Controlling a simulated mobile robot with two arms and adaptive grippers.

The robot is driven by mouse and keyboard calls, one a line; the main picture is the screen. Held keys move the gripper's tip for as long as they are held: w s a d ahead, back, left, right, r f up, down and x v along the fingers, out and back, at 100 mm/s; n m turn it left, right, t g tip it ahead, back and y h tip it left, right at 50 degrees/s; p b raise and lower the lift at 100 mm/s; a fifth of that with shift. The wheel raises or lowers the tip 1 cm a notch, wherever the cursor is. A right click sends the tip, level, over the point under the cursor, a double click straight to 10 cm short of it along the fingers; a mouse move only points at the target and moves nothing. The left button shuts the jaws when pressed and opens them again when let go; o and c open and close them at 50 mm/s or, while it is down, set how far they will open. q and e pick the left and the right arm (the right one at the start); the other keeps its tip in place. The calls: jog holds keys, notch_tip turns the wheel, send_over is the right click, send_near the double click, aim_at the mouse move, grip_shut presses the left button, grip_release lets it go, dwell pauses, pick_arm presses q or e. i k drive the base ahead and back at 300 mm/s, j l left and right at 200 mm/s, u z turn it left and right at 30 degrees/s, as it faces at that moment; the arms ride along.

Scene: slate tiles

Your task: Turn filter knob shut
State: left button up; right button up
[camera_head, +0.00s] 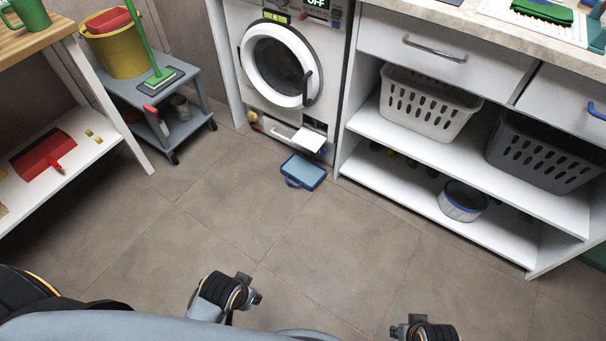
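The white washing machine (231,45) stands at the back centre, its round door (281,66) closed and its display reading OFF. Low on its front is a small dark opening (314,125) with a white flap (308,140) folded out below it. I cannot clearly make out a filter knob inside. A small yellow and red part (254,120) shows at the machine's lower left. My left gripper (247,291) is at the bottom centre, and my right gripper (408,329) is at the bottom edge. Both are far from the machine, and their fingers are not clear.
A blue tray (304,171) lies on the floor before the machine. On the right are a shelf unit (440,143) with a white basket (425,106), a grey basket (540,155) and a blue-rimmed tub (462,203). A trolley (191,88) stands left. The middle floor is clear.

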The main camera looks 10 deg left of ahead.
aim_at(317, 123)
jog(key=i+j, duration=0.15)
jog(key=j, duration=0.2)
jog(key=i+j+u, duration=0.1)
jog(key=j, duration=0.25)
jog(key=i+j, duration=0.2)
jog(key=i+j+u, duration=0.15)
jog(key=j, duration=0.3)
